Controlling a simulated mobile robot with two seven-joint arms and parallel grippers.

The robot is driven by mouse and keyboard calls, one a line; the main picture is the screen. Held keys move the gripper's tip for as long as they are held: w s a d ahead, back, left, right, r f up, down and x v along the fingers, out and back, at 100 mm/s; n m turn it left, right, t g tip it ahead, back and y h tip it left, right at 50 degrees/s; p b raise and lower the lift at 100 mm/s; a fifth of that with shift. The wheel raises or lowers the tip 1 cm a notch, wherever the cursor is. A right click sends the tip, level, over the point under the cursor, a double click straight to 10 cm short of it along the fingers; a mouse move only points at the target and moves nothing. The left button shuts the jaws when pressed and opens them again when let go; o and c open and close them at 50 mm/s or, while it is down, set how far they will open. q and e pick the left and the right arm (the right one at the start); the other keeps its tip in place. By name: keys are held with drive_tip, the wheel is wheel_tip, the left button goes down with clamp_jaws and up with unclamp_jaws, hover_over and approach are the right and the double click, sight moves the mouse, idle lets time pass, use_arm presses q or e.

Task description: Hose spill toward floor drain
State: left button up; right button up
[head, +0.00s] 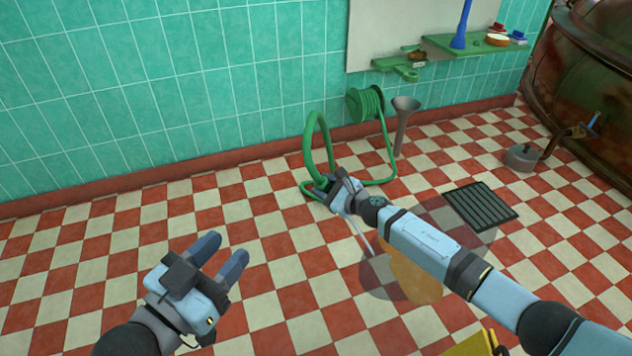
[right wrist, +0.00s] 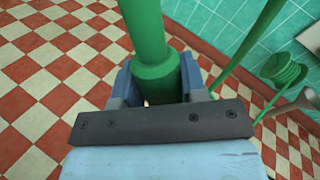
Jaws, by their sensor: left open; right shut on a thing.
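My right gripper (head: 328,187) is shut on the green hose (head: 312,140), whose thick end (right wrist: 152,72) sits between the fingers in the right wrist view. A thin pale stream (head: 361,236) runs from near that gripper down to the floor. The spill (head: 415,283) is an orange-brown patch with darker, see-through wet areas around it, partly hidden by my right arm. The dark slotted floor drain (head: 481,205) lies to the right, with the wet area reaching its near side. My left gripper (head: 220,258) is open and empty above the tiles at lower left.
The hose loops to a green reel (head: 366,103) at the wall. A grey funnel-topped stand (head: 403,122) is beside it. A copper kettle (head: 585,85) with a tap and a grey pan (head: 522,157) stand at right. Something yellow (head: 470,346) shows at the bottom. Left floor is clear.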

drive_tip(key=s+d+p, duration=0.3)
drive_tip(key=s+d, duration=0.3)
drive_tip(key=s, duration=0.3)
drive_tip(key=s+d+p, duration=0.3)
drive_tip(key=s+d, duration=0.3)
drive_tip(key=s, duration=0.3)
drive_tip(key=w+d+b, duration=0.4)
drive_tip(key=w+d, duration=0.2)
drive_tip(key=d, duration=0.3)
use_arm(q)
drive_tip(key=shift+w+a+f+m+t+b, duration=0.2)
drive_tip(key=shift+f+m+t+b, duration=0.15)
drive_tip(key=shift+b, duration=2.05)
use_arm(e)
drive_tip(key=w+a, duration=0.6)
drive_tip(key=w, duration=0.4)
drive_tip(key=w+a, duration=0.7)
drive_tip(key=w, duration=0.3)
drive_tip(key=shift+a, duration=0.15)
drive_tip(key=shift+r, duration=0.1)
